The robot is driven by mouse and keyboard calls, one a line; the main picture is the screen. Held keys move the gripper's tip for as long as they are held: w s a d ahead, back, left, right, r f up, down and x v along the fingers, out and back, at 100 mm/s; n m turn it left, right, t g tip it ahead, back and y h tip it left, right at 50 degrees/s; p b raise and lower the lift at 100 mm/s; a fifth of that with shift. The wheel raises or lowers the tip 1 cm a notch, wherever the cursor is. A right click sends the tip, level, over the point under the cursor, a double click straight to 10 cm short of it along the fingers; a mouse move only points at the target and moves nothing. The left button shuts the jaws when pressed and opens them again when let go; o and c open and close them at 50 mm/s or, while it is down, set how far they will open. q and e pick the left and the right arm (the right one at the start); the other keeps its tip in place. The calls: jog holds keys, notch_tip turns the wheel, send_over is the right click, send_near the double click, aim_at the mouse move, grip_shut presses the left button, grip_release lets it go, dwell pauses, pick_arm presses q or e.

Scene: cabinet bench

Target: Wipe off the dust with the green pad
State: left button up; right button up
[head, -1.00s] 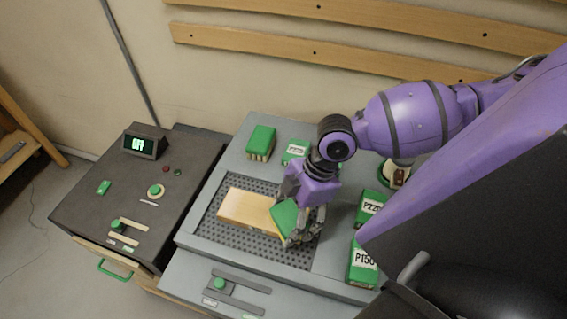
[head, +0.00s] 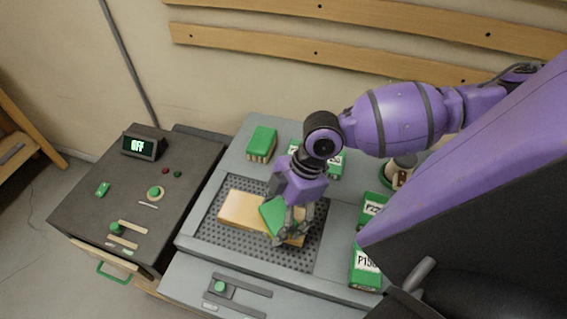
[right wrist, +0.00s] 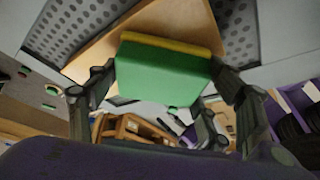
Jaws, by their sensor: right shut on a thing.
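The green pad (head: 274,215) is held in my right gripper (head: 290,232). In the right wrist view the pad (right wrist: 165,72) sits between the two fingers and has a yellow layer on its far face. The pad is over the right part of a pale wooden board (head: 240,207), and appears to touch it. The board lies on a dark perforated plate (head: 222,240) in the grey bench. I cannot make out dust on the board. My left gripper does not show.
A green-topped brush (head: 262,141) stands behind the board. Green boxes, one marked P150 (head: 364,270), stand to the right. At left is a dark cabinet (head: 90,205) with a display reading OFF (head: 139,146). A slider (head: 222,287) is on the front.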

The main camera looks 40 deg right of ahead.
aim_at(226, 212)
jog(key=shift+w+a+f+b, duration=0.1)
jog(key=shift+w+a+b, duration=0.15)
jog(key=shift+w+a, duration=0.8)
jog(key=shift+w+a+f+b, duration=0.1)
jog(key=shift+w+a+b, duration=0.1)
jog(key=shift+w+a, duration=0.8)
jog(key=shift+w+a+r, duration=0.1)
jog(key=shift+w+a, duration=0.35)
jog(key=shift+w, duration=0.4)
jog(key=shift+w+a+r, duration=0.1)
jog(key=shift+w+a, duration=0.3)
jog(key=shift+w, duration=0.4)
jog(key=shift+w+a+f, duration=0.15)
jog(key=shift+w+a, duration=0.85)
jog(key=shift+w, duration=0.2)
jog(key=shift+s+d+p, duration=0.3)
jog(key=shift+s+d, duration=0.6)
jog(key=shift+d, duration=0.2)
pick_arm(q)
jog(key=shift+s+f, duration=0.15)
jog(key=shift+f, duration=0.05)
pick_arm(e)
jog(key=shift+s+d, duration=0.35)
